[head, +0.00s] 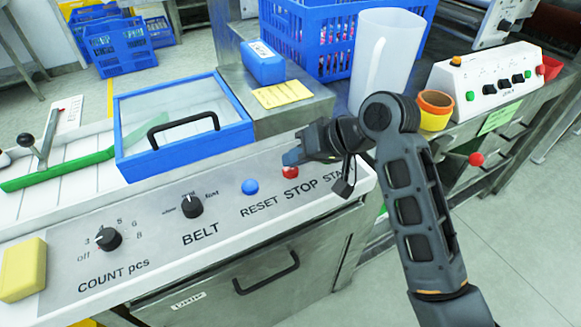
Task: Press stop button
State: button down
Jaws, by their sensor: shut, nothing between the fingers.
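The red stop button (290,172) is on the sloped white control panel (150,252), just above the printed word STOP. My gripper (290,159) is shut and empty, with its fingertips over the upper edge of the red button in this view. I cannot tell whether the tips touch the button. The blue reset button (250,186) is to its left, above the word RESET. The START label is partly hidden behind my gripper and wrist, and no start button shows.
Left on the panel are the belt knob (190,207), the count knob (108,239) and a yellow block (22,270). Behind are a blue-framed lid (185,125), a blue box (263,63), a yellow note (283,94), a clear pitcher (385,60) and a tape roll (436,108).

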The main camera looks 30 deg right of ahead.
aim_at(296, 170)
jog(key=shift+f, duration=0.5)
dwell(0.7)
jog(key=shift+r, duration=0.15)
jog(key=shift+r+p, duration=0.8)
jog(key=shift+p, duration=0.2)
notch_tip(296, 170, up, 5)
jog(key=p, duration=0.5)
dwell(0.7)
